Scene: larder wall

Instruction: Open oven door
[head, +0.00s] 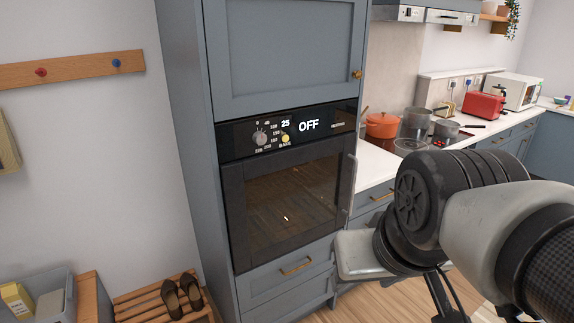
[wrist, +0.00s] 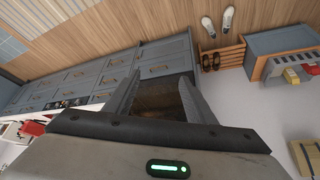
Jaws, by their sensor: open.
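The oven (head: 285,200) is built into a tall blue-grey cabinet, with a dark glass door that looks shut. Its vertical bar handle (head: 347,190) runs along the door's right edge. The control panel (head: 330,123) above reads OFF and has a knob on its left. My gripper is open and empty in the wrist view (wrist: 160,78), its two fingers apart and pointing toward the cabinet front. The dark oven door (wrist: 160,98) shows between them. In the head view my arm is right of the oven, in front of the handle side; the fingertips are not clear there. I see no contact with the handle.
A drawer (head: 290,270) sits below the oven and a cupboard (head: 285,50) above. The counter on the right holds an orange pot (head: 382,125), other pans and a red toaster (head: 485,106). A shoe rack (head: 150,303) stands on the floor to the left.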

